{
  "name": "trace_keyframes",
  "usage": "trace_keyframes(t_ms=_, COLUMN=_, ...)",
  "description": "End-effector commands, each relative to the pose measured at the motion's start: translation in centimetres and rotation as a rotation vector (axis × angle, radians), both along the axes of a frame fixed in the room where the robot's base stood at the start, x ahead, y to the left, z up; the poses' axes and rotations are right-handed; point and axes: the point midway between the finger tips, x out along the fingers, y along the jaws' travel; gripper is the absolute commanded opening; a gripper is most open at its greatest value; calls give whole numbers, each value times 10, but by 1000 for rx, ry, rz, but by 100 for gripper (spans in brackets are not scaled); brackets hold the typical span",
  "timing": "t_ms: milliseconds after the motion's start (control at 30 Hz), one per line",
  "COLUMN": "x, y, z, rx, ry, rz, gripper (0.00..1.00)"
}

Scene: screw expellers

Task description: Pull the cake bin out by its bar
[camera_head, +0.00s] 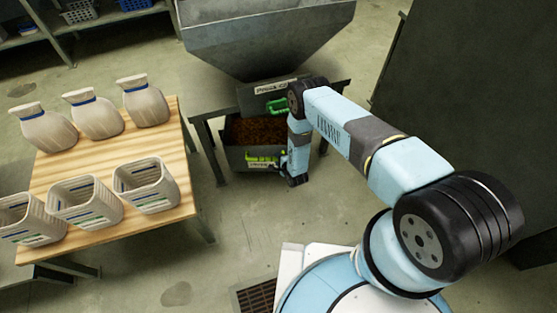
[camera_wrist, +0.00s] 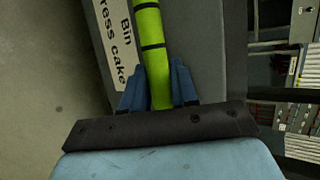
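The cake bin (camera_head: 236,158) is a grey box low under the hopper's stand, with brown crumbly press cake (camera_head: 257,131) showing in its open top. Its green bar (camera_head: 262,156) runs across the front, above a white label. In the wrist view the green bar (camera_wrist: 149,35) with dark bands runs down between the two blue fingers of my gripper (camera_wrist: 159,88). The fingers lie against both sides of the bar, with no clear gap. A "Bin press cake" label (camera_wrist: 117,45) shows beside it. In the head view my arm hides part of the bin's right side.
A large grey hopper (camera_head: 265,35) stands above the bin, with a second green handle (camera_head: 279,106) on a labelled panel. A wooden table (camera_head: 110,165) with several sacks and baskets is at left. The floor in front of the bin is clear.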

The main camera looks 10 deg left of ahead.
Motion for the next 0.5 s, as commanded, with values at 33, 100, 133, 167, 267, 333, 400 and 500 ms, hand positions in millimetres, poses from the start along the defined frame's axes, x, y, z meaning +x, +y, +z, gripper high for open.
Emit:
trace_keyframes(t_ms=33, x=-1, y=0, z=-1, rx=-1, ry=2, rz=0, gripper=16)
trace_keyframes(t_ms=100, x=-1, y=0, z=-1, rx=-1, ry=2, rz=0, gripper=9)
trace_keyframes(t_ms=133, x=-1, y=0, z=-1, rx=-1, ry=2, rz=0, gripper=6)
trace_keyframes(t_ms=167, x=-1, y=0, z=-1, rx=-1, ry=2, rz=0, gripper=3)
trace_keyframes(t_ms=267, x=-1, y=0, z=-1, rx=-1, ry=2, rz=0, gripper=0)
trace_keyframes(t_ms=333, x=-1, y=0, z=-1, rx=-1, ry=3, rz=1, gripper=0)
trace_keyframes(t_ms=400, x=-1, y=0, z=-1, rx=-1, ry=3, rz=1, gripper=0)
trace_keyframes(t_ms=500, x=-2, y=-1, z=-1, rx=-1, ry=3, rz=1, gripper=0)
